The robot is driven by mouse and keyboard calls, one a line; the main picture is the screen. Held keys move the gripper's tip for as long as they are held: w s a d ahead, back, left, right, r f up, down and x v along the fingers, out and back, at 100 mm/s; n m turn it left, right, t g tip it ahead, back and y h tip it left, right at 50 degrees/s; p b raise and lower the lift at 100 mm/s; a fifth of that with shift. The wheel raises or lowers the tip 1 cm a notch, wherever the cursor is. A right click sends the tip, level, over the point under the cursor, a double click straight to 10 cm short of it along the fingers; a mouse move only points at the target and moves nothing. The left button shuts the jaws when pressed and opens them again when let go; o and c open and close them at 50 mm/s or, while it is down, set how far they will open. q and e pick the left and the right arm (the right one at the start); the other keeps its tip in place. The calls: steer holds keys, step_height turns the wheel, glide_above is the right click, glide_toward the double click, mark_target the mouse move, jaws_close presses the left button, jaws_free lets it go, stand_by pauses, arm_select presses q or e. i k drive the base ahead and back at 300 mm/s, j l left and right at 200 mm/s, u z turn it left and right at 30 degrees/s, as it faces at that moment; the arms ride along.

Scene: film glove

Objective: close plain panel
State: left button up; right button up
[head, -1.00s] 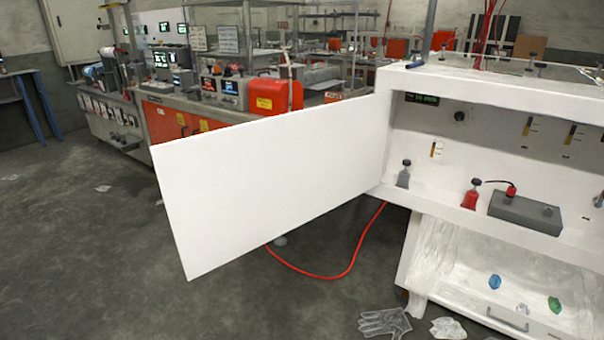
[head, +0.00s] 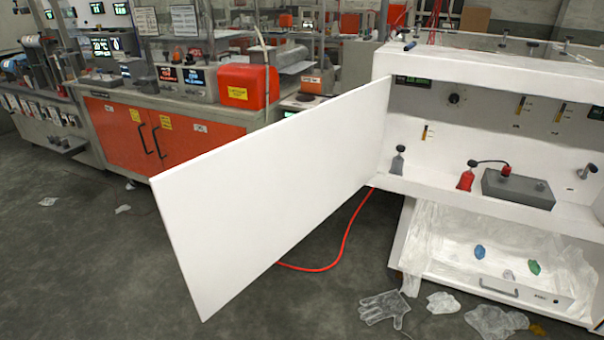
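The plain white panel (head: 270,200) is a door hinged at the left side of the white cabinet (head: 480,65). It stands wide open, swung out to the left and toward me, and its face carries no visible handle. The cabinet's front opening is uncovered on the right. Neither of my grippers is in the head view.
Inside the cabinet are a grey box (head: 517,188), a red bottle (head: 466,178) and a grey bottle (head: 397,162). Below is an open drawer (head: 515,288) lined with plastic film. A clear glove (head: 385,306) and a red hose (head: 345,240) lie on the floor. Workbenches stand behind.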

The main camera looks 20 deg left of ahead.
mark_target(229, 213)
steer(key=j+z, duration=0.3)
steer(key=j, duration=0.8)
steer(key=i+j+z, duration=0.2)
steer(key=j, duration=0.2)
steer(key=i+j+z, duration=0.1)
steer(key=j+z, duration=0.15)
steer(key=j, duration=0.2)
steer(key=i+j+z, duration=0.2)
steer(key=j, duration=0.25)
steer(key=j+z, duration=0.2)
steer(key=j, duration=0.25)
steer(key=k, duration=0.15)
steer(key=k+j+z, duration=0.1)
steer(key=z, duration=0.2)
steer(key=k+z, duration=0.25)
steer(key=k+j+u, duration=0.25)
steer(key=k, duration=0.15)
